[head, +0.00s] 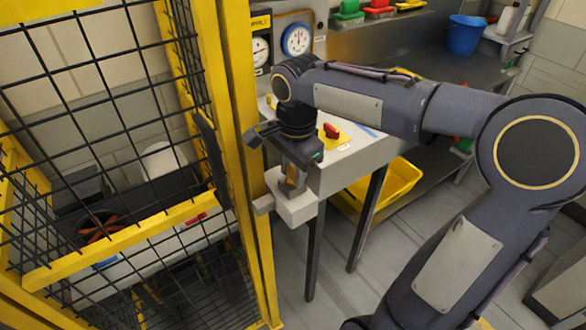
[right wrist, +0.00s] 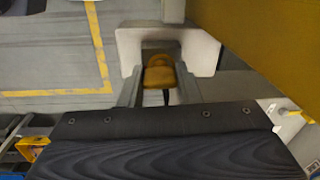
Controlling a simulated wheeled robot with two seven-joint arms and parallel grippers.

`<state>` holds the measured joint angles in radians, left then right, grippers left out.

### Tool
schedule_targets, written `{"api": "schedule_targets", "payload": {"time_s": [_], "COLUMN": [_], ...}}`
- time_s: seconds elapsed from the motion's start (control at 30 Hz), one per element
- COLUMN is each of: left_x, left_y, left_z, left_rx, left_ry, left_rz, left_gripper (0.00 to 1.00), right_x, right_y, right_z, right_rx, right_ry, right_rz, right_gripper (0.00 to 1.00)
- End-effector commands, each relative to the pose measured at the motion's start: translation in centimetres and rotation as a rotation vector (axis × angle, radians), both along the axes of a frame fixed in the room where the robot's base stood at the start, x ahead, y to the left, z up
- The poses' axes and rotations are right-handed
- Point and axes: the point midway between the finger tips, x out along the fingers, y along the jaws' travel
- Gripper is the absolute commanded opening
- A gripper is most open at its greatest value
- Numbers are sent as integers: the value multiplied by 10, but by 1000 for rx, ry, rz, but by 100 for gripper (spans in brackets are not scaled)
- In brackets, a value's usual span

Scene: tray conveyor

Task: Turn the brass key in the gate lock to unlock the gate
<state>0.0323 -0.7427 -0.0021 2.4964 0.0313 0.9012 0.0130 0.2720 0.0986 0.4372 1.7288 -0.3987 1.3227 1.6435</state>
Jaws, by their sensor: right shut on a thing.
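The brass key (right wrist: 160,76) shows in the right wrist view between my two fingers, its bow toward the camera. My right gripper (head: 291,186) points down at the gate lock (head: 296,209), a pale box on the gate's yellow post, and is shut on the key. The lock also shows in the right wrist view (right wrist: 206,50), around the key's far side. The key's shaft is hidden, so how deep it sits cannot be seen. The gate (head: 130,241) has a yellow frame and black mesh and stands on the left. My left gripper is not in view.
A bench with a red knob (head: 331,131) stands behind the lock. Gauges (head: 297,39) hang on the panel behind. A yellow crate (head: 397,184) sits under the bench, and a blue bucket (head: 465,35) stands at the back right. The floor in front is clear.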

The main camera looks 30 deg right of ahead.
Motion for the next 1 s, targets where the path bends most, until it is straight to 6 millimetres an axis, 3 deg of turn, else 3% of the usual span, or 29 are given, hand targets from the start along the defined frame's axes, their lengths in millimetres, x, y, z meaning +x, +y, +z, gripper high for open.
{"api": "schedule_targets", "payload": {"time_s": [0.13, 0.17, 0.33, 0.67, 1.0], "left_x": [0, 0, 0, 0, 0], "left_y": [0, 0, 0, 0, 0], "left_z": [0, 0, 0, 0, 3], "left_rx": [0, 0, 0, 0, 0], "left_ry": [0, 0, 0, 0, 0], "left_rz": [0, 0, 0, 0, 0], "left_gripper": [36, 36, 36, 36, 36], "right_x": [0, 0, 0, 0, -4], "right_y": [0, 0, 0, 0, -1], "right_z": [1, 1, 1, 4, 57], "right_rx": [0, 0, 0, 0, 1], "right_ry": [-1, -1, -1, -1, -5], "right_rz": [0, 0, 1, 2, 2], "right_gripper": [4, 33, 55, 56, 56]}}
